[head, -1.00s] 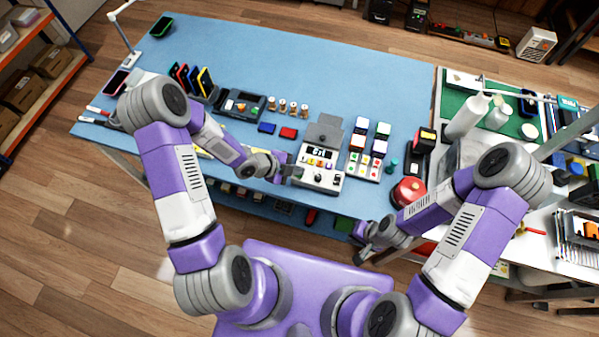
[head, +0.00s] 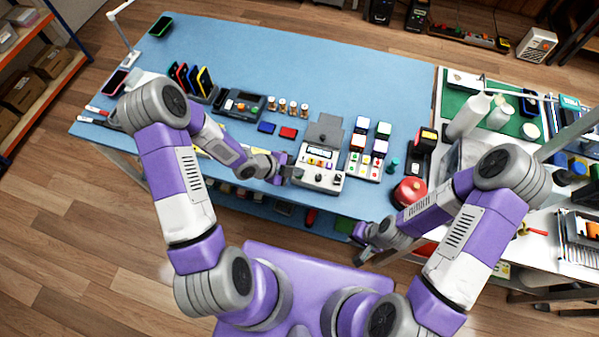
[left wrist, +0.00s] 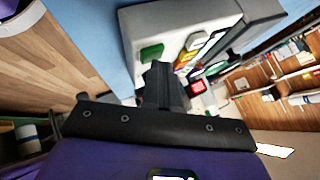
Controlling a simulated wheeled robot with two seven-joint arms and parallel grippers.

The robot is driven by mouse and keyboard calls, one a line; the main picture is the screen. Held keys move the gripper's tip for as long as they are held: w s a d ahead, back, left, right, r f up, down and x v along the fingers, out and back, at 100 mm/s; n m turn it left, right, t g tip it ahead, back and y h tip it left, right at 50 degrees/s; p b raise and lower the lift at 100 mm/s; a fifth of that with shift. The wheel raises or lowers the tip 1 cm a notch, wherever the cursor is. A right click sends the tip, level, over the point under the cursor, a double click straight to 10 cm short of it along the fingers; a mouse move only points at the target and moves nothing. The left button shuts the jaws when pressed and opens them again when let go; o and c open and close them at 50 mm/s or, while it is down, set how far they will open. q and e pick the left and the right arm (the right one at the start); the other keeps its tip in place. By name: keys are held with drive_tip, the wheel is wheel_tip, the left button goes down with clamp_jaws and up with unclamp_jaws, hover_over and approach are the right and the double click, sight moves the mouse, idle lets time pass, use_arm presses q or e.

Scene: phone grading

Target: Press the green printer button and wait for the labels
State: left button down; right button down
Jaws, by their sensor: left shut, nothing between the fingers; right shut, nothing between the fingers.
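The printer (head: 318,180) is a pale box with a small screen, coloured parts and a raised grey lid, near the front edge of the blue table. My left gripper (head: 293,172) is shut and empty at the printer's left side. In the left wrist view, its shut fingers (left wrist: 161,82) are close to the grey casing (left wrist: 136,30), where a green button-like patch (left wrist: 152,53) shows just beyond the tips. I cannot tell whether they touch it. A red square (left wrist: 198,87) shows to their right. My right gripper (head: 362,256) is shut and empty in front of the table. I see no clear label.
A rack of coloured blocks (head: 366,160) stands right of the printer, with a red round object (head: 409,191) beyond it. Blue (head: 266,128) and red (head: 288,133) pieces lie to the left.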

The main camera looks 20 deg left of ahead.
use_arm(q)
drive_tip(key=shift+r, duration=0.15)
drive_tip(key=shift+r+p, duration=0.7)
drive_tip(key=shift+r, duration=0.05)
wheel_tip(320, 180, up, 5)
drive_tip(key=p, duration=0.4)
idle(0.7)
